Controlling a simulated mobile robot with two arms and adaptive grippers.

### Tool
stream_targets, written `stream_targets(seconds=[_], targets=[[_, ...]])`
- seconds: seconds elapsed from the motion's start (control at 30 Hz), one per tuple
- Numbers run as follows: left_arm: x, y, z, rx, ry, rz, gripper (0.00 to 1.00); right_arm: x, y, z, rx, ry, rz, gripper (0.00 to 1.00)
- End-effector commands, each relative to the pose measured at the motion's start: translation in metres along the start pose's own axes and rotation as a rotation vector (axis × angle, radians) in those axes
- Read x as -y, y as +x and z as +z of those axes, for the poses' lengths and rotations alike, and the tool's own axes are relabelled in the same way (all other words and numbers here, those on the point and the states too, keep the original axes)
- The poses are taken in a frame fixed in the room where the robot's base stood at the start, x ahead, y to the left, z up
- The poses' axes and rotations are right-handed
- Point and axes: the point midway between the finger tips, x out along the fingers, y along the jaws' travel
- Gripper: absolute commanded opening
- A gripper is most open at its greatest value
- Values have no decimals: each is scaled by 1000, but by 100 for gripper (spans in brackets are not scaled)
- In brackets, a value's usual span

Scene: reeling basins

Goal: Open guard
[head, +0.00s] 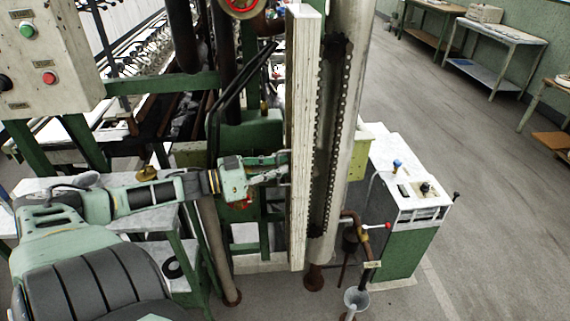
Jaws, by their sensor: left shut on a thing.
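The guard (301,130) is a tall, narrow, whitish upright panel in the middle of the head view, seen nearly edge-on. A dark chain (328,150) runs vertically just right of it and is exposed to view. My left gripper (280,172) reaches in from the left and is shut at the guard's left side, on what looks like a small handle there. The fingers partly hide that handle. How far the guard is swung is hard to tell from here. My right gripper is not in view.
A pale control box (45,55) with buttons is at upper left. A thick grey column (345,110) stands right of the guard. A green cabinet (415,245) with a white top and a red-handled valve (388,225) are to the right. Open floor (480,190) lies beyond.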

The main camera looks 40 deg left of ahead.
Motion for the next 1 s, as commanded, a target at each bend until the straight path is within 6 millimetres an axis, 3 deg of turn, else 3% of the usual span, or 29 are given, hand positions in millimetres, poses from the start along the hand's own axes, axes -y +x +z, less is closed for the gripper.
stream_targets(seconds=[0.57, 0.6, 0.7, 1.0], targets=[[2, -4, 4, 5, -7, 0, 0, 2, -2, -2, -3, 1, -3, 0], [2, -4, 4, 5, -7, 0, 7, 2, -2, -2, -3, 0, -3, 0], [2, -4, 4, 5, -6, 0, 15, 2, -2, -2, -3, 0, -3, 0], [2, -4, 2, 2, -3, 0, 15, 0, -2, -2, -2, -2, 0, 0]])
